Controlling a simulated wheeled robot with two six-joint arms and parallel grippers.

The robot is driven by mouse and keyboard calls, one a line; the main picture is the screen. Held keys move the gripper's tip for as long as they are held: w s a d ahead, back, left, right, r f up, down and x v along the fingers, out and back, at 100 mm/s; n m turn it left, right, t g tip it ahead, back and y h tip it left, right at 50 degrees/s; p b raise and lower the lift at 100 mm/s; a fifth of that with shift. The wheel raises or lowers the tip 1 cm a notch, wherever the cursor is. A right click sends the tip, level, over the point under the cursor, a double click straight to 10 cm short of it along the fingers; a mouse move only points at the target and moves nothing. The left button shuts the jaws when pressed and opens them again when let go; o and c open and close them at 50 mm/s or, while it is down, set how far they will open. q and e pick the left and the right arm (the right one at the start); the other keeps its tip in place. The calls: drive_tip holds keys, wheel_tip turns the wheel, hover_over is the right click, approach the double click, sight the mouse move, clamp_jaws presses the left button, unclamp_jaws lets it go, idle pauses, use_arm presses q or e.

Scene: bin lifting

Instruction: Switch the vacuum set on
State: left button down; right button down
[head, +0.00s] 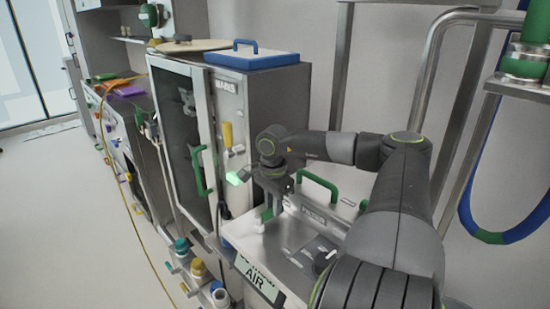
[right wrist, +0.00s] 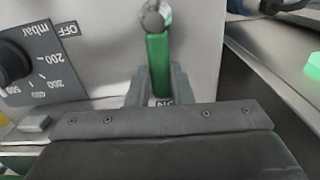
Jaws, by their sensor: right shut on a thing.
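The vacuum set is a pale metal box (head: 300,240) with a grey panel, a black knob (head: 323,262) and an AIR label on its front. In the right wrist view the black knob (right wrist: 14,60) stands beside a scale marked mbar and OFF. A green lever (right wrist: 158,65) with a round grey end sits between the fingers of my right gripper (right wrist: 158,88), which is shut on it. In the head view this gripper (head: 266,208) is at the box's left rear corner. The lever's lower end is hidden by the gripper. My left gripper is not in view.
A green carrying handle (head: 318,186) arches over the box close to my right arm. A tall cabinet (head: 240,120) with a glass door stands just behind. A metal pipe frame (head: 435,90) rises at the right. The floor at left is mostly clear.

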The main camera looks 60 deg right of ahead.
drive_tip(key=shift+w+n, duration=0.15)
drive_tip(key=shift+n, duration=0.15)
idle(0.4)
drive_tip(key=c, duration=1.3)
unclamp_jaws()
